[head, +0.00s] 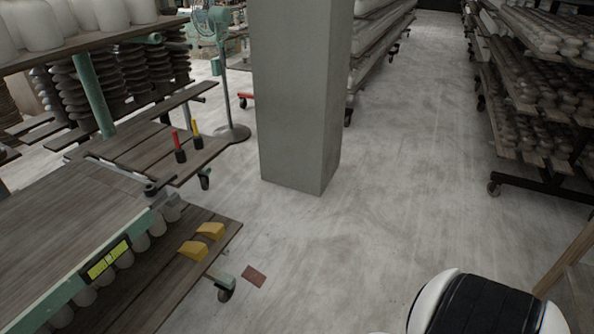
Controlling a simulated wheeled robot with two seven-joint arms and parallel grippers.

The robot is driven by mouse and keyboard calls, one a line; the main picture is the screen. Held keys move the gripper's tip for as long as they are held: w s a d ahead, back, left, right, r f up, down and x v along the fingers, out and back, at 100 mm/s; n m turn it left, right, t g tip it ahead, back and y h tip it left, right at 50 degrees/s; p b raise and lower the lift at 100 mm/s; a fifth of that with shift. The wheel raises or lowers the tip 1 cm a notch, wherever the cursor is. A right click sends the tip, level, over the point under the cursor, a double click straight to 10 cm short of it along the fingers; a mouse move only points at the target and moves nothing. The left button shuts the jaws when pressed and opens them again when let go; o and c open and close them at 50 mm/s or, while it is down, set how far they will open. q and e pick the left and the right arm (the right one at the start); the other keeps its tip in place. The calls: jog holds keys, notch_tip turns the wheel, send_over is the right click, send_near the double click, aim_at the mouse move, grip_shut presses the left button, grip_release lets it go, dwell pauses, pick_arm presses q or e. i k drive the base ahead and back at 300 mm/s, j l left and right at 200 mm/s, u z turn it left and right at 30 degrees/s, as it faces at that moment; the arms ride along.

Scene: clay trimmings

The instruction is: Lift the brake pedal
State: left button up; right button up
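A small flat reddish-brown plate (254,276) shows low over the floor, just right of a cart's dark caster (225,291). It looks like the brake pedal, but I cannot tell for sure, nor whether it is raised or pressed. The plate looks apart from the caster, and any link between them does not show. Neither of my grippers is in view.
The cart (60,225) at left has wooden decks, a yellow-green level (106,260) on its side and two yellow wedges (201,241) on its lower deck. A grey pillar (300,100) stands ahead. Shelf racks (540,95) line the right. Floor (400,190) between is clear.

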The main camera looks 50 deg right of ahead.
aim_at(251, 273)
jog(key=z, duration=1.05)
jog(key=i+j+z, duration=0.2)
jog(key=i, duration=0.2)
jog(key=i+z, duration=0.25)
jog(key=i, duration=0.2)
jog(key=i+j+z, duration=0.2)
jog(key=i, duration=0.2)
